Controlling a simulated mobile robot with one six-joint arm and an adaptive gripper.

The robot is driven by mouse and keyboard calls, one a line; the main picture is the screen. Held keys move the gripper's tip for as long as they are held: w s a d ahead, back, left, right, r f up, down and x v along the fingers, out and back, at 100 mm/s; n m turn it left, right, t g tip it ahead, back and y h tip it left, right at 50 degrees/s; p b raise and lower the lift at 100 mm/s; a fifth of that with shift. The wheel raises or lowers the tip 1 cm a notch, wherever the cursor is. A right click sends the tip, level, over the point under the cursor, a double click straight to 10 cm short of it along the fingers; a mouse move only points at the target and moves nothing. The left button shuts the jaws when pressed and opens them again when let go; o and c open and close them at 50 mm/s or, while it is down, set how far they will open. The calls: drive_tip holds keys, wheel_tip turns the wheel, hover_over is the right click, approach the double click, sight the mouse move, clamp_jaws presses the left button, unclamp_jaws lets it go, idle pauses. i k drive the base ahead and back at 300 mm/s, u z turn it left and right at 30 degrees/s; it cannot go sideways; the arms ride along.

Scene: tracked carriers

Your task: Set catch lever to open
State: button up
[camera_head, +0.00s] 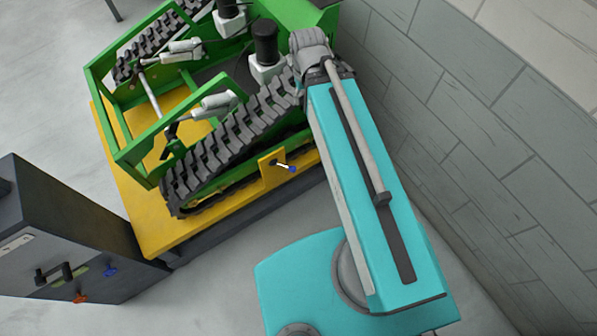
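A small lever (284,166) with a pale shaft and a blue knob is mounted on an upright yellow plate at the side of the yellow platform (190,236). It looks like the catch lever. Its shaft points right and slightly down in the picture, and no open or shut marking is legible. My teal arm stands to the right of the lever, apart from it in the picture, and reaches up to a grey joint. My gripper does not show; the arm's end beyond that joint cannot be made out.
A green-framed carrier (127,152) with black tracks (225,140) sits on the platform. A dark cabinet (60,225) with a black handle and blue and orange knobs stands at lower left. A grey block wall (470,110) is close on the right. Floor shows at upper left.

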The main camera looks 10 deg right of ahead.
sight(292, 169)
drive_tip(key=z, duration=0.3)
drive_tip(key=k, duration=0.95)
drive_tip(key=u, duration=0.3)
